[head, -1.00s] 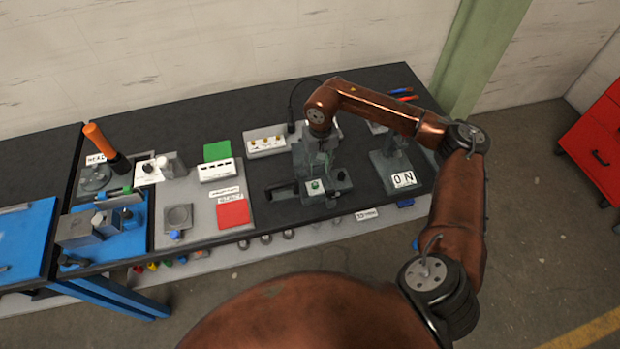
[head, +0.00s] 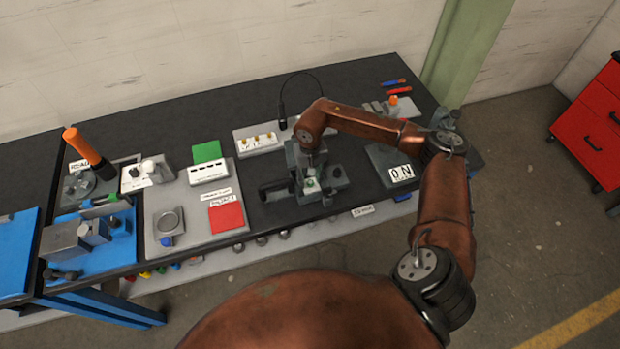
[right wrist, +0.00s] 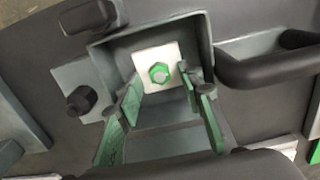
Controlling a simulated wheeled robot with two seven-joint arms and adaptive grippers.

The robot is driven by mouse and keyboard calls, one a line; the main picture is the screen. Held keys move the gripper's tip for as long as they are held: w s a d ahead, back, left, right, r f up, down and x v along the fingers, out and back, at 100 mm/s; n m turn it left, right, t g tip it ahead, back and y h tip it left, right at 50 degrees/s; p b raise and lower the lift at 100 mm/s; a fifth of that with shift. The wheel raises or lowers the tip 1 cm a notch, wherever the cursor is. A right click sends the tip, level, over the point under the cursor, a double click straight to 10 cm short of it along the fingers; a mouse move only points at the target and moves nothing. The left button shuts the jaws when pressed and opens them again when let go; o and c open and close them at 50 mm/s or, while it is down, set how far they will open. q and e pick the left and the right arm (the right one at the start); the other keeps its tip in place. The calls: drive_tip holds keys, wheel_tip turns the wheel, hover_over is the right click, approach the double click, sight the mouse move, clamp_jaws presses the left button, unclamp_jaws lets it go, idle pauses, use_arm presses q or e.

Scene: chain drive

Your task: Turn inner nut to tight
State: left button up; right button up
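The inner nut is a green hex nut (right wrist: 160,73) with a pale centre on a white square plate (right wrist: 147,60), inside a grey box-like fixture (right wrist: 207,32). In the head view, a small green spot on the fixture (head: 333,178) is partly hidden by my right gripper. My right gripper (right wrist: 163,92) is open, with its green-padded fingers apart on either side of the line to the nut. Nothing shows between the fingers; I cannot tell whether they touch the plate. My left gripper is not in view.
A dark knob (right wrist: 81,100) stands left of the fixture, and a dark handle (right wrist: 270,62) is on its right in the wrist view. An orange-handled tool (head: 84,146) stands at left.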

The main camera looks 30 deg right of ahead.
clamp_jaws()
idle(0.5)
